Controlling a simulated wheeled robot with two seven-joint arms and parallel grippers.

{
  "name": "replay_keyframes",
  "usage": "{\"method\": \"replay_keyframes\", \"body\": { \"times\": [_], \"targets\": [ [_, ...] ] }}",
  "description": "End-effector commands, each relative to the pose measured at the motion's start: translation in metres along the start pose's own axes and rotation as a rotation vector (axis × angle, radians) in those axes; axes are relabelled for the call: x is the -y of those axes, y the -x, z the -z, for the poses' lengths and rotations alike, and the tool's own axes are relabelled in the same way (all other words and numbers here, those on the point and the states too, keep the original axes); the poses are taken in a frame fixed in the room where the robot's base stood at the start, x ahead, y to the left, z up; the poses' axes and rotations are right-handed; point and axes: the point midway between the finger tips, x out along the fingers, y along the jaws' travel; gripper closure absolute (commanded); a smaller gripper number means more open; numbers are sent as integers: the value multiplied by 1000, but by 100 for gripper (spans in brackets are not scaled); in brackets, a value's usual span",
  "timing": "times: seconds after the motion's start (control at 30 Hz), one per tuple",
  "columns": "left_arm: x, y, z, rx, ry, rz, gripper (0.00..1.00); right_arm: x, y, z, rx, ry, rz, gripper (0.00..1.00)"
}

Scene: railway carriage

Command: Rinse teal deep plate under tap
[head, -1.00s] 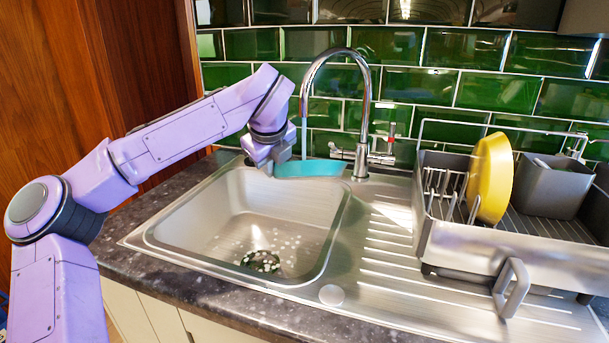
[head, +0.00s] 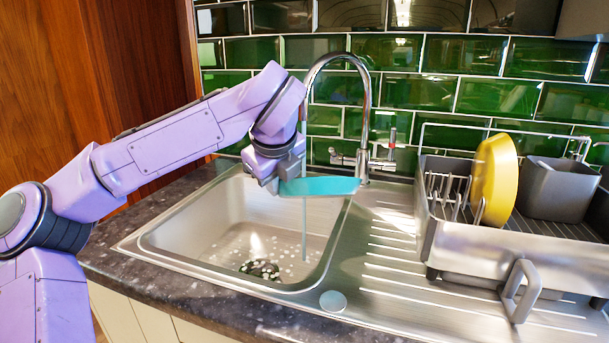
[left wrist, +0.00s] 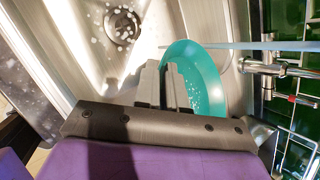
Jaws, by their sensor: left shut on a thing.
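The teal deep plate (head: 320,187) is held over the right back part of the steel sink basin (head: 215,235), below the tap (head: 366,110). It also shows in the left wrist view (left wrist: 208,72), with pale drops on its inside. My left gripper (head: 277,180) is shut on the plate's left edge; its fingers show in the left wrist view (left wrist: 172,88). A thin water stream (head: 304,225) shows below the plate in the head view. In the left wrist view a pale stream (left wrist: 232,46) crosses near the plate's rim. My right gripper is not in view.
A dish rack (head: 470,245) stands on the drainboard at the right, holding a yellow plate (head: 494,182) and a grey cutlery holder (head: 558,188). The drain (head: 260,269) is at the basin's bottom. Green tiles (head: 460,95) form the back wall.

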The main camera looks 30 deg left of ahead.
Motion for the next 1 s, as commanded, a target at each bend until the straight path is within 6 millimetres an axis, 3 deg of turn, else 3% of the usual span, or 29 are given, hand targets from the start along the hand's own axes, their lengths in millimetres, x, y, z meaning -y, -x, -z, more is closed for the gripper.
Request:
{"method": "replay_keyframes", "body": {
  "times": [0.23, 0.7, 1.0],
  "targets": [
    [0, 5, 1, 1, 1, 2, 100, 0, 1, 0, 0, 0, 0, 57],
    [-9, 50, 24, 2, 1, 3, 100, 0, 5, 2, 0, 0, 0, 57],
    [-9, 52, 25, 0, 1, 1, 100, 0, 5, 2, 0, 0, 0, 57]
  ]
}}
